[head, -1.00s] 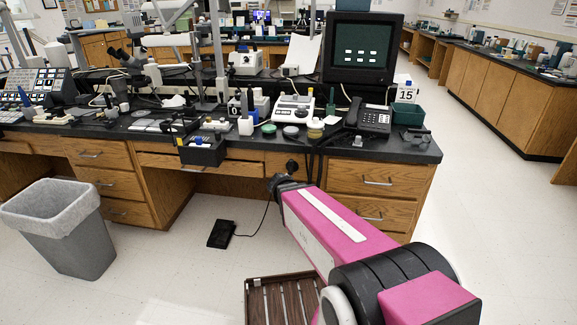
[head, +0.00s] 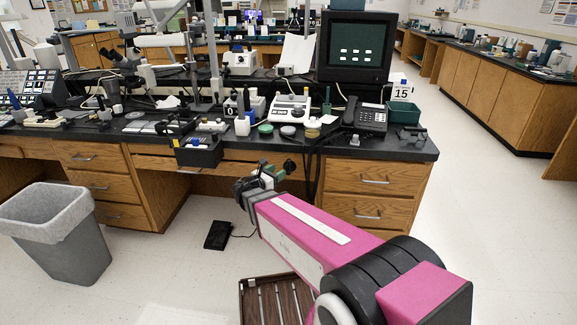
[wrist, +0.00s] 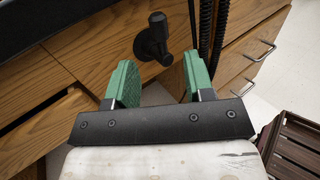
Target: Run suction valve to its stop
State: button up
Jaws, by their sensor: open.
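The suction valve is a small black fitting with a knob (head: 290,165) on the wooden front of the bench, below the black top. In the wrist view the valve (wrist: 153,42) sits ahead of my fingertips, roughly between their lines. My gripper (head: 266,174) is beside the valve on its left in the head view. In the wrist view my gripper (wrist: 160,70) has its two green finger pads wide apart, with nothing between them. The valve looks apart from the pads; the exact gap is hard to judge.
Dark hoses (wrist: 205,30) hang just right of the valve. The black bench top (head: 350,150) overhangs above. Drawers with metal handles (head: 368,214) are to the right. A slatted brown crate (head: 262,290) stands below my arm, and a lined bin (head: 62,240) is at left.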

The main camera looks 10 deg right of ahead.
aim_at(289, 170)
jog(key=x, duration=0.8)
grip_shut()
